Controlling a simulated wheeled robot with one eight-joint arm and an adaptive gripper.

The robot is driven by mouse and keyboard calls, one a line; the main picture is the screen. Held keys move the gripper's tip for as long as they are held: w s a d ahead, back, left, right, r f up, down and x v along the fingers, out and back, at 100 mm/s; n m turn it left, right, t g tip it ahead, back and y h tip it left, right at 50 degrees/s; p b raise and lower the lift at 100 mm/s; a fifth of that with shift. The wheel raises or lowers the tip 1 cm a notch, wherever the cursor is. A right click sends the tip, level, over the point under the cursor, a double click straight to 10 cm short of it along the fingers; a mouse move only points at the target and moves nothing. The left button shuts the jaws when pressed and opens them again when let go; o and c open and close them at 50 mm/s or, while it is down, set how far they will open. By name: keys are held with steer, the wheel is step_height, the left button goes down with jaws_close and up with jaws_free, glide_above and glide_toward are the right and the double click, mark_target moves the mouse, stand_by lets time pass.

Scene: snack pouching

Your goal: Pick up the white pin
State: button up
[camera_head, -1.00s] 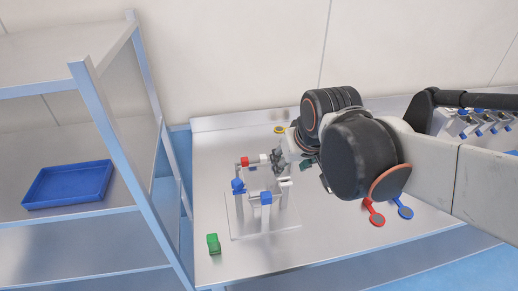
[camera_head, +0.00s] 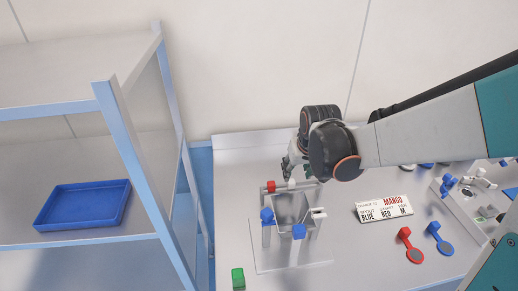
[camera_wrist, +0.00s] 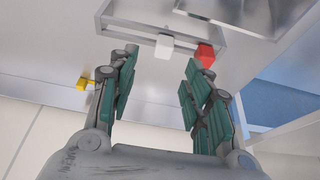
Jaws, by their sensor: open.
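A small white pin (camera_wrist: 164,46) sits on the back bar of the metal pouch frame (camera_wrist: 125,25) in the wrist view, beside a red pin (camera_wrist: 205,55). In the head view the white pin (camera_head: 292,184) is partly hidden by my gripper (camera_head: 290,168), just right of the red pin (camera_head: 271,187). My gripper is open and empty, with green-padded fingers (camera_wrist: 161,66) spread to both sides of the white pin's line, the pin just beyond the tips. Another white pin (camera_head: 318,213) is on the frame's right side, with blue pins (camera_head: 267,216) at the left and front.
A green block (camera_head: 238,279) stands at the table's front left. A label card (camera_head: 384,208), red (camera_head: 412,245) and blue (camera_head: 439,239) spouted pieces lie to the right. A blue tray (camera_head: 83,205) is on the left shelf. A yellow piece (camera_wrist: 86,84) lies behind the frame.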

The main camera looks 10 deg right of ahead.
mark_target(291, 182)
steer(key=shift+a+b+x, duration=0.15)
steer(key=shift+b+x, duration=0.6)
steer(key=shift+x, duration=1.2)
steer(key=shift+a+b+x, duration=0.1)
steer(key=shift+b+x, duration=0.6)
steer(key=shift+x, duration=1.2)
steer(key=shift+s, duration=0.2)
steer(key=c, duration=1)
